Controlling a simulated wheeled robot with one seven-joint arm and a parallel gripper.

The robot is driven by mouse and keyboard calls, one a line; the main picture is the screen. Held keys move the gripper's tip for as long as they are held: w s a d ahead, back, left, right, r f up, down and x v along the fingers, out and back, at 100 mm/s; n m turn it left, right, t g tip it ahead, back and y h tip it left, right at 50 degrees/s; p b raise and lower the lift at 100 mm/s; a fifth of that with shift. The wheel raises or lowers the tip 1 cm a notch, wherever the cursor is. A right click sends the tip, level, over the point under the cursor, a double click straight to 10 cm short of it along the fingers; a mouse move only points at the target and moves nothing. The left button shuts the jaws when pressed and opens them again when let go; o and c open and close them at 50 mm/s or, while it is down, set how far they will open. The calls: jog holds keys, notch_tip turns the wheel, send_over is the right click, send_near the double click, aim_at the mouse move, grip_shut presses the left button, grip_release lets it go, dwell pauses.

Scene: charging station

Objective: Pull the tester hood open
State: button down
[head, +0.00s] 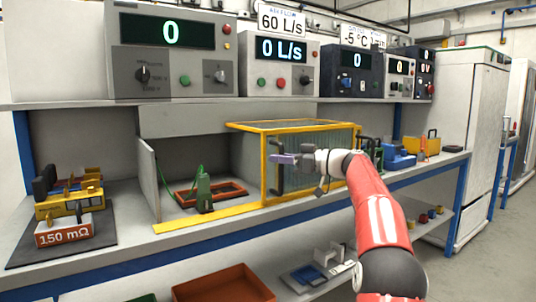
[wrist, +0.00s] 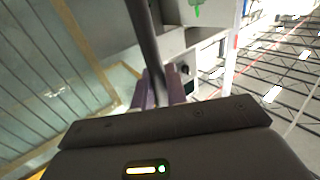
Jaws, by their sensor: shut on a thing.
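The tester hood (head: 300,126) is a clear box with a yellow frame, standing at the right part of the tester bay. The bay's left part is uncovered, with a green fixture (head: 204,190) in an orange-rimmed tray (head: 228,188). My gripper (head: 284,159) is at the hood's front, its purple fingers level with the panel. In the wrist view, the fingers (wrist: 160,88) are shut on a dark bar handle (wrist: 143,35), which runs up between them. The hood's clear panel (wrist: 45,65) fills the left of that view. My wrist hides part of the hood's front.
A grey side panel (head: 147,178) stands at the bay's left. A yellow rail (head: 190,222) runs along the bench front. Resistor blocks (head: 66,230) sit on a dark mat at left. Blue and yellow items (head: 398,157) stand right of the hood. Meters line the shelf (head: 60,104) above.

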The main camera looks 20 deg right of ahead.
jog(key=shift+w+d, duration=0.1)
jog(key=shift+d, duration=0.2)
jog(key=c, duration=1.5)
grip_release()
jog(key=b+v, duration=0.1)
jog(key=v, duration=0.6)
jog(key=shift+s+d, duration=0.25)
jog(key=shift+s, duration=0.05)
jog(key=shift+d, duration=0.1)
